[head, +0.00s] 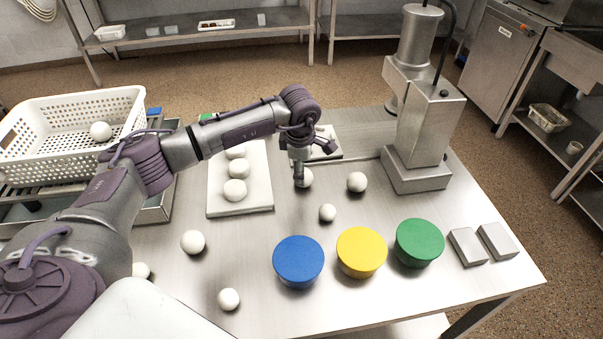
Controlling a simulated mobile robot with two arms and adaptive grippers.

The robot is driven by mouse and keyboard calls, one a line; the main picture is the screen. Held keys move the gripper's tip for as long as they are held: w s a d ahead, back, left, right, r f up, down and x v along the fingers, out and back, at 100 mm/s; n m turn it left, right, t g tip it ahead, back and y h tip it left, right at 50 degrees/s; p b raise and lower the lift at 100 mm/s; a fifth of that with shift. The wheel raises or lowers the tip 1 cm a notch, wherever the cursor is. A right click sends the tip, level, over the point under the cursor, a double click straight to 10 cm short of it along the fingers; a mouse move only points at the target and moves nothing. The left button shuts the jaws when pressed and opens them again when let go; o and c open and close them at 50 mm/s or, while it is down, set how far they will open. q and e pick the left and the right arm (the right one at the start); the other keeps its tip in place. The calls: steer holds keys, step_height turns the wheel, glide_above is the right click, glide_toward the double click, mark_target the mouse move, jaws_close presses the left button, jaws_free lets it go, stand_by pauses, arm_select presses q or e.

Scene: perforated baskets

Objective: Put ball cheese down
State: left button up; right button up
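My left gripper (304,172) reaches over the table from the left and points down at a white cheese ball (307,179). One finger partly hides this ball. I cannot tell whether the fingers touch it or whether the ball rests on the table. More white balls lie on the steel table: one right of the gripper (357,182), a small one in front (327,213), and others nearer me (193,242) and (229,299). Several balls sit in a row on a white board (255,196). My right gripper is not in view.
A white perforated basket (68,113) with one ball (101,131) stands at the left. Blue (298,260), yellow (361,251) and green (419,242) round discs and two grey blocks (468,247) line the front. A metal machine (418,125) stands at the back right.

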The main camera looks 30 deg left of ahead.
arm_select(q)
steer(key=v, duration=0.8)
steer(key=shift+b, duration=0.3)
